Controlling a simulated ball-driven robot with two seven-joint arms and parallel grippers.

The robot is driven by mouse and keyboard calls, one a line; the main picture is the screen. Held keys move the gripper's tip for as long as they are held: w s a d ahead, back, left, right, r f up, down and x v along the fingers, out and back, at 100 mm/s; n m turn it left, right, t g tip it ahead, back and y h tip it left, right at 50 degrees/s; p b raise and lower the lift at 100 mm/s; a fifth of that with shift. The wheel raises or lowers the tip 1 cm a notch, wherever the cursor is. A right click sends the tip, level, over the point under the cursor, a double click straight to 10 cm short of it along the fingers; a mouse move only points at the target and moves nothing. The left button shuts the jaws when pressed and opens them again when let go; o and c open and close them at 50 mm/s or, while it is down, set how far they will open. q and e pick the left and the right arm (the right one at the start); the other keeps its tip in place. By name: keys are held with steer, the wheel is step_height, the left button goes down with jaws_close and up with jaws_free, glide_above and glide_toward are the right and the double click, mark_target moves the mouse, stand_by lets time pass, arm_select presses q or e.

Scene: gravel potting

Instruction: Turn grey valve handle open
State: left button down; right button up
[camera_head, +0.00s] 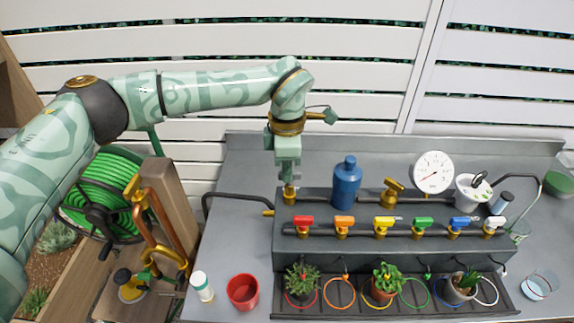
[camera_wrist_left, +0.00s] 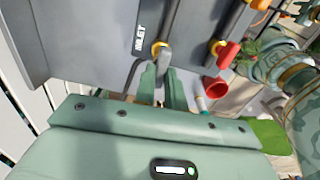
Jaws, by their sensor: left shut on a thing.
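My left gripper (camera_head: 289,183) points down over the left end of the dark manifold (camera_head: 390,246). The brass inlet valve (camera_head: 289,197) is right below its fingertips. In the left wrist view the grey valve handle (camera_wrist_left: 164,50) sits between the two fingers of my left gripper (camera_wrist_left: 162,72), next to the "INLET" label (camera_wrist_left: 139,39). The gripper is shut on the grey handle. In the head view the handle is mostly hidden by the fingers, and its exact angle cannot be told. My right gripper is in neither view.
A row of coloured valves starts with a red one (camera_head: 303,222). A blue bottle (camera_head: 346,182), brass fitting (camera_head: 393,190), and gauge (camera_head: 433,172) stand behind. Potted plants (camera_head: 384,282) are in front. A red cup (camera_head: 243,291) and white bottle (camera_head: 202,286) stand left, beside free grey bench.

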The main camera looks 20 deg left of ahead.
arm_select(q)
steer(key=n+p, duration=0.2)
steer(key=shift+s+r+n+p, duration=0.1)
steer(key=shift+r+n+p, duration=0.2)
steer(key=shift+n, duration=0.1)
steer(key=n+p, duration=0.2)
steer(key=shift+n, duration=0.4)
steer(key=n+p, duration=0.4)
steer(key=n, duration=0.2)
steer(key=shift+d, duration=0.2)
steer(key=n+p, duration=0.2)
steer(key=n, duration=0.1)
steer(key=shift+f+n, duration=0.1)
steer(key=shift+n, duration=0.2)
steer(key=shift+d+n+p, duration=0.1)
steer(key=shift+n+p, duration=0.45)
steer(key=shift+n, duration=0.45)
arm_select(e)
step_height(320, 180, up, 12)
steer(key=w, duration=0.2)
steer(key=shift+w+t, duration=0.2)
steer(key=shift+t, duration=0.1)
arm_select(q)
steer(key=c, duration=1.5)
jaws_free()
steer(key=shift+f, duration=0.1)
steer(key=shift+o, duration=0.2)
